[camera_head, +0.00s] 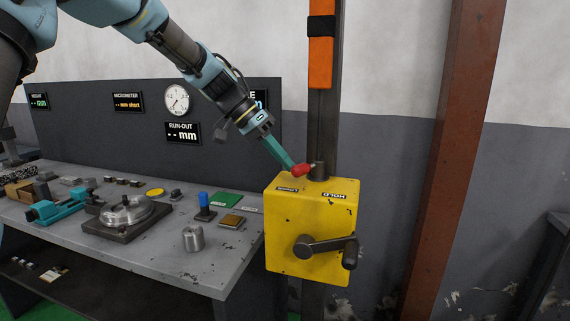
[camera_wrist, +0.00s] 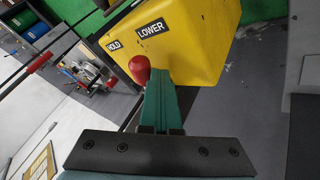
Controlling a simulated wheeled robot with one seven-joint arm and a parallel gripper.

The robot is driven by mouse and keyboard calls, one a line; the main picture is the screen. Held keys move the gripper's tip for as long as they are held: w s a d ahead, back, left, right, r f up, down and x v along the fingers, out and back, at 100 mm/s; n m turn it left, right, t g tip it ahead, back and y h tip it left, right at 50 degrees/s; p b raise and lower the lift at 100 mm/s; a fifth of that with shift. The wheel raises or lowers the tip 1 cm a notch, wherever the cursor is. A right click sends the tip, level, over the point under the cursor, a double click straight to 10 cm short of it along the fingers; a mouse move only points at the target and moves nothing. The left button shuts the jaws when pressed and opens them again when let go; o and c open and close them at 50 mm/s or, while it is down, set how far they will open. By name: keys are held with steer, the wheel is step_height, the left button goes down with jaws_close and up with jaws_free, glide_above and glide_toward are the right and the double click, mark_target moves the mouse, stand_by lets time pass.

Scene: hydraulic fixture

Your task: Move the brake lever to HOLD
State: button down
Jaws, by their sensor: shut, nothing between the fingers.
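The brake lever shows as a red knob (camera_head: 302,170) on a short arm by the dark pivot on top of the yellow box (camera_head: 285,235). The knob points left, on the side of the LOWER label (camera_head: 287,189); the HOLD label (camera_head: 334,196) is to the right. My gripper (camera_head: 290,167) is shut and empty, its teal fingers slanting down to the knob's left side. In the wrist view the red knob (camera_wrist: 139,68) is just left of the shut fingertips (camera_wrist: 158,72). I cannot tell whether they touch. The lever's arm is mostly hidden there.
A crank handle (camera_head: 328,246) sticks out of the box's front. A dark post (camera_head: 325,120) with an orange strip rises behind the box. A workbench (camera_head: 160,255) with gauges and parts stands left. A rust-brown column (camera_head: 445,160) stands right, with free room between.

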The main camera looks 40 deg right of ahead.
mark_target(295, 168)
steer(key=shift+s+a+f+n+b, duration=0.1)
steer(key=shift+s+f+n+b, duration=0.15)
steer(key=shift+b, duration=0.2)
steer(key=s+n+t+h+b, duration=0.1)
steer(key=n+b, duration=0.1)
steer(key=b, duration=0.1)
steer(key=shift+s+a, duration=0.2)
steer(key=s+n+t+h+b, duration=0.1)
steer(key=s+n+t+b, duration=0.1)
steer(key=b, duration=0.1)
steer(key=shift+a+n, duration=0.1)
steer(key=shift+n, duration=0.25)
steer(key=n, duration=0.1)
steer(key=s+n+t, duration=0.2)
steer(key=shift+s+d+r, duration=0.2)
steer(key=shift+d+r, duration=0.05)
steer(key=shift+s+d+n+b, duration=0.3)
steer(key=shift+s+d+b, duration=0.15)
steer(key=shift+s, duration=0.35)
steer(key=shift+s+d, duration=0.1)
steer(key=shift+s, duration=0.1)
steer(key=shift+f, duration=0.1)
